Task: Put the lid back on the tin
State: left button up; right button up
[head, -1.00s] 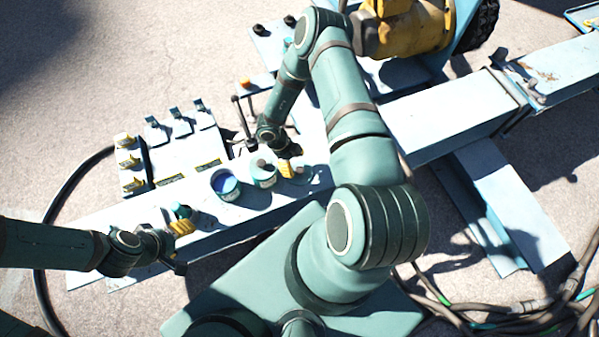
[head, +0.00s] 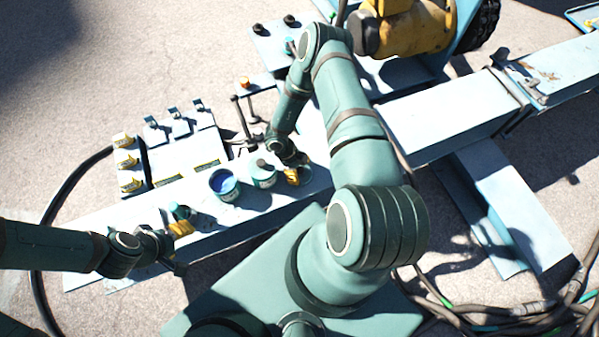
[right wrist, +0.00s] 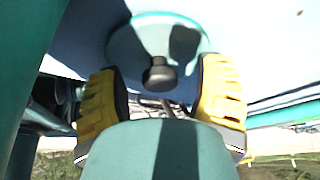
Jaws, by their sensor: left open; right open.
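An open tin (head: 224,188) with blue inside stands on the pale beam in the head view. The round lid (right wrist: 127,45), teal-rimmed with a black knob (right wrist: 160,73), shows in the right wrist view. My right gripper (right wrist: 160,90) is open, with its yellow fingers on either side of the knob and apart from it. My left gripper (head: 181,229) is open at the beam's left part, beside a small teal item (head: 178,211).
A panel with several yellow-marked blocks (head: 130,163) lies behind on the left. A clamp (head: 246,115) stands behind the tins. The beam (head: 440,118) is clear further right.

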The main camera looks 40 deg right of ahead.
aim_at(299, 169)
grip_shut()
notch_tip(299, 169, up, 10)
jog(key=p, duration=0.2)
jog(key=shift+p, duration=0.4)
pick_arm(q)
jog(key=r, duration=0.2)
jog(key=shift+s+r, duration=0.25)
jog(key=shift+r, duration=0.1)
jog(key=o, duration=0.7)
pick_arm(e)
jog(key=shift+w, duration=0.1)
